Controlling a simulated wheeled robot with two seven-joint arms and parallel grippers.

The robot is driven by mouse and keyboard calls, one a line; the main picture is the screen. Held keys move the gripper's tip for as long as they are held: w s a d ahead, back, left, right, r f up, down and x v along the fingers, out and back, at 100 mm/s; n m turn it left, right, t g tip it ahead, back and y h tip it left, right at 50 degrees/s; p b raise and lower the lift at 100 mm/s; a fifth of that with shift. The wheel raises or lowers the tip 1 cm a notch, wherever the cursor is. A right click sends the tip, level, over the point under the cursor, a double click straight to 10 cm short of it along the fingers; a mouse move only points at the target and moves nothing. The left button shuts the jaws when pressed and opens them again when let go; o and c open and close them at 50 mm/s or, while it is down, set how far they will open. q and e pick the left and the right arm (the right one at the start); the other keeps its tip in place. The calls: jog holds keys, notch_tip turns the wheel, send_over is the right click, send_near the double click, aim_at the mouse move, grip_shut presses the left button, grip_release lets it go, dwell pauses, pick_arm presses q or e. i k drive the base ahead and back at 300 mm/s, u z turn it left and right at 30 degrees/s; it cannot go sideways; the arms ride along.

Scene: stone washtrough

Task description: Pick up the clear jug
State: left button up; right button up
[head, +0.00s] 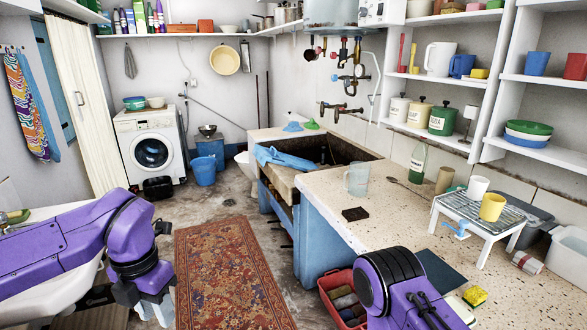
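The clear jug (357,179) stands upright on the speckled stone counter (420,232), near its back left part by the sink. It is see-through, with a handle on its left side. My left gripper (158,311) hangs low at the lower left, over the floor by the rug and far from the jug. Its pale fingers point down near the bottom edge, and their gap is unclear. My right arm shows at the bottom centre in front of the counter; its gripper is not in view. Nothing touches the jug.
A green bottle (418,163), a spoon (405,187), a beige cup (444,180) and a dark brown block (355,214) are near the jug. A small white rack (468,222) with cups stands to the right. The sink (315,152) with a blue cloth (283,158) lies behind left.

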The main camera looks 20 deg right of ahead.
aim_at(358, 172)
jog(key=i, duration=2.8)
jog(key=z, duration=2.9)
jog(key=i, duration=0.5)
jog(key=u, duration=0.1)
